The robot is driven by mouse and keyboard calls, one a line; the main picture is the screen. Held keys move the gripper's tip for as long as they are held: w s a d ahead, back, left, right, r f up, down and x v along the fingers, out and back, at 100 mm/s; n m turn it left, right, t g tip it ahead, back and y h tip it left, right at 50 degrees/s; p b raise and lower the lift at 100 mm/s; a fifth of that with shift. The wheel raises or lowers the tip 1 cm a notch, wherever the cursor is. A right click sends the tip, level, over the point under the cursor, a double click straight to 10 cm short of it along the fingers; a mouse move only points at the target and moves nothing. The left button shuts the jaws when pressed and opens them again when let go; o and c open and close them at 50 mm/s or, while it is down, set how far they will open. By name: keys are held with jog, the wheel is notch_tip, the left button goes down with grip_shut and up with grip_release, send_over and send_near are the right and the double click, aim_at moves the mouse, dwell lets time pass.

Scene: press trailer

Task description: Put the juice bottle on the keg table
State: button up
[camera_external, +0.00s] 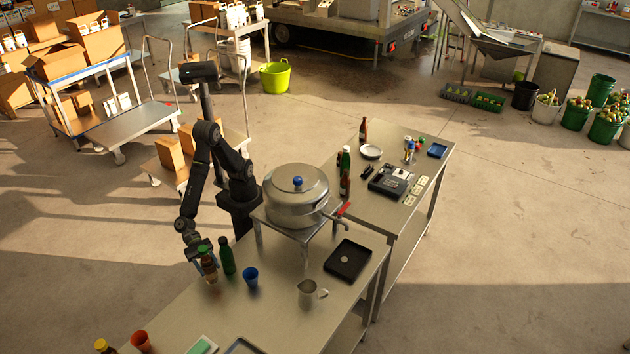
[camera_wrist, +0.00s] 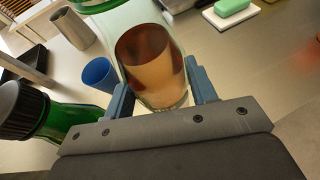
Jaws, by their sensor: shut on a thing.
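My gripper (camera_external: 206,268) is shut around a glass bottle with amber-brown contents and a green cap (camera_external: 208,264), seemingly the juice bottle. A large metal keg (camera_external: 297,194) with a blue knob and a red-handled tap sits on a small raised metal stand (camera_external: 272,225), apparently the keg table, to the right of my gripper.
A green bottle (camera_external: 227,255) stands close beside the held bottle; it shows at left in the wrist view (camera_wrist: 70,121). An orange cup (camera_external: 141,342) is at lower left.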

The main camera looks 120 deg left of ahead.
aim_at(210, 272)
jog(key=shift+f, duration=1.95)
jog(key=o, duration=1.6)
jog(key=shift+f, duration=0.15)
jog(key=shift+c, duration=0.2)
jog(key=v, duration=1.2)
jog(key=shift+d, duration=0.1)
